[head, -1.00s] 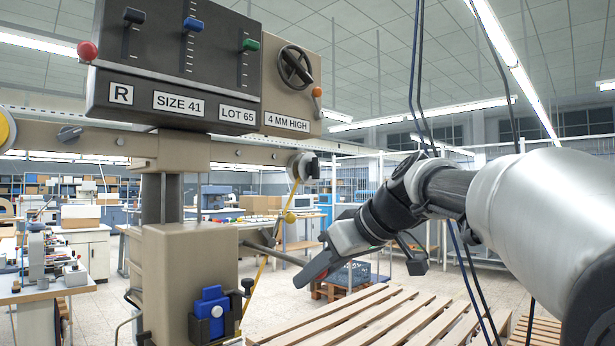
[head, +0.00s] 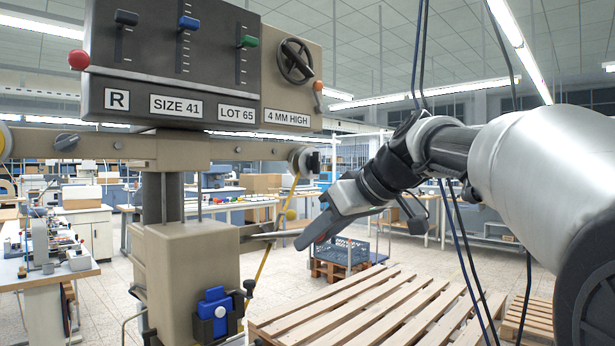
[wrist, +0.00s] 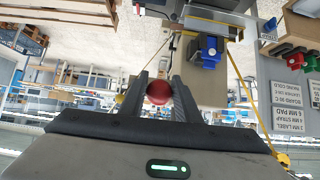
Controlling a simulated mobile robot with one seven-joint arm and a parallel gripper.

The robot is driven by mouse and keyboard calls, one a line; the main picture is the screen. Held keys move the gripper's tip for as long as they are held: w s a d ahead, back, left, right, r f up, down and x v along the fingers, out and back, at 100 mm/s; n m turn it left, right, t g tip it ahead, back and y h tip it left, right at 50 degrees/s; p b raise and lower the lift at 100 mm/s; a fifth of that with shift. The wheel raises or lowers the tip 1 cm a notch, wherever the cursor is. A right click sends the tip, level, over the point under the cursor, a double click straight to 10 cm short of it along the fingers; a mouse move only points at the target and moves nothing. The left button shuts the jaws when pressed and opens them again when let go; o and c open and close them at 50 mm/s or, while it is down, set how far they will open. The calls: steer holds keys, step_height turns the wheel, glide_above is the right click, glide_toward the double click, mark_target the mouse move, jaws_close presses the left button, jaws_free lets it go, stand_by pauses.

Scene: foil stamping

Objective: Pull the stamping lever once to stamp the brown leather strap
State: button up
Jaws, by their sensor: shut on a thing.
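The stamping machine stands at left in the head view, with a beige lower housing (head: 190,270). A lever rod (head: 262,236) sticks out from the right side of this housing towards my gripper (head: 308,240), about level. In the wrist view my gripper (wrist: 158,88) is shut on a red ball knob (wrist: 158,93) between its two dark fingers. In the head view the knob is hidden by my gripper. A blue clamp (head: 217,312) sits on the housing's front; it also shows in the wrist view (wrist: 208,50). I cannot make out the brown leather strap.
A control box (head: 180,60) with sliders and labels tops the machine. A yellow cord (head: 265,265) hangs close to the rod. A wooden pallet (head: 380,310) lies below my arm. Dark cables (head: 470,260) hang by my arm. Open floor shows behind.

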steer(key=shift+w+a+r+p, duration=0.1)
steer(key=shift+w+r+p, duration=0.05)
steer(key=shift+r+p, duration=0.7)
steer(key=shift+w+a+r+p, duration=0.1)
steer(key=shift+r+p, duration=0.4)
steer(key=shift+r, duration=0.5)
steer(key=r+p, duration=0.1)
steer(key=r, duration=0.1)
steer(key=p, duration=0.1)
steer(key=shift+w+a+r+p, duration=0.35)
steer(key=shift+w+a+r, duration=0.05)
steer(key=shift+w+a+r+p, duration=0.25)
steer(key=shift+a+r+p, duration=0.05)
steer(key=shift+r+p, duration=0.25)
steer(key=shift+w+a+r+p, duration=0.25)
steer(key=shift+w+r+p, duration=0.05)
steer(key=shift+r+p, duration=0.3)
steer(key=shift+w+a+r+p, duration=0.25)
steer(key=shift+a+r+p, duration=0.05)
steer(key=shift+r+p, duration=0.25)
steer(key=o, duration=1.3)
steer(key=shift+a+f, duration=0.1)
steer(key=shift+f, duration=0.1)
